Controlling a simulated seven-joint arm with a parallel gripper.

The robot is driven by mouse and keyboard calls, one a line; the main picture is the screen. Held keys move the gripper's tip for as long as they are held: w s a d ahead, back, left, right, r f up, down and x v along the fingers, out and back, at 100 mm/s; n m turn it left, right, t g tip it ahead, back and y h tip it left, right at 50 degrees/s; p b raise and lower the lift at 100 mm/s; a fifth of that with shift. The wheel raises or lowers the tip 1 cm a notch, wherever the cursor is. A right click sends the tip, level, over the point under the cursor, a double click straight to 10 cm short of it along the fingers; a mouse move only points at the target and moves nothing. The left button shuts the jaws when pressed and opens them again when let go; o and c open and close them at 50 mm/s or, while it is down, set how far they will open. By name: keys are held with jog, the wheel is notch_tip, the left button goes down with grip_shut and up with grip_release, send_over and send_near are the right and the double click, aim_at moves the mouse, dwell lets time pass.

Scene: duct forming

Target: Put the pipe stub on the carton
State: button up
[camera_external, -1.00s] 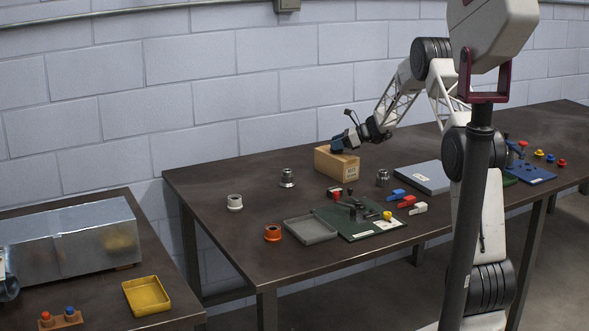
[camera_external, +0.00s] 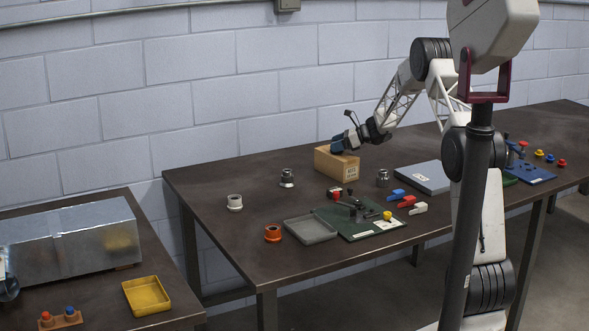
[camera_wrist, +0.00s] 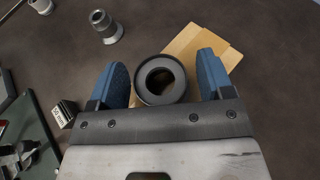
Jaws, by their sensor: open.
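The tan carton (camera_external: 333,165) stands on the dark table near the wall; it also shows in the wrist view (camera_wrist: 184,42), partly covered. A dark grey, ring-shaped piece (camera_wrist: 160,80), which I take as the pipe stub, shows end-on over the carton in the wrist view. My gripper (camera_wrist: 160,75) is open, with its blue fingers either side of the stub and a visible gap at each side. In the external view my gripper (camera_external: 344,142) is low at the carton's top, and the stub cannot be made out there.
A metal fitting (camera_external: 287,178), a white ring (camera_external: 234,202) and an orange ring (camera_external: 272,233) stand left of the carton. In front are a grey tray (camera_external: 310,231) and a green board with a clamp (camera_external: 360,222). Another metal fitting (camera_external: 383,178) stands right of the carton.

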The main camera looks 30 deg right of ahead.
jog(key=shift+r, duration=0.15)
jog(key=v, duration=1.2)
dwell(0.6)
jog(key=s+a+r+n+g+h, duration=0.25)
jog(key=s+a+r+n, duration=0.4)
jog(key=s+a, duration=0.5)
jog(key=s+a+r+n+g+h, duration=0.1)
jog(key=s+a+r+n+g, duration=0.4)
jog(key=s, duration=1)
jog(key=s+a+n+h, duration=0.2)
jog(key=s+a+n, duration=0.1)
jog(key=s, duration=0.8)
jog(key=s+a+n+t+h, duration=0.1)
jog(key=s+a+n+h, duration=0.2)
jog(key=s, duration=0.9)
jog(key=s+a+n+t+h, duration=0.1)
jog(key=s+a+n+h, duration=0.1)
jog(key=s+n, duration=0.5)
jog(key=s+a, duration=0.1)
jog(key=s, duration=0.4)
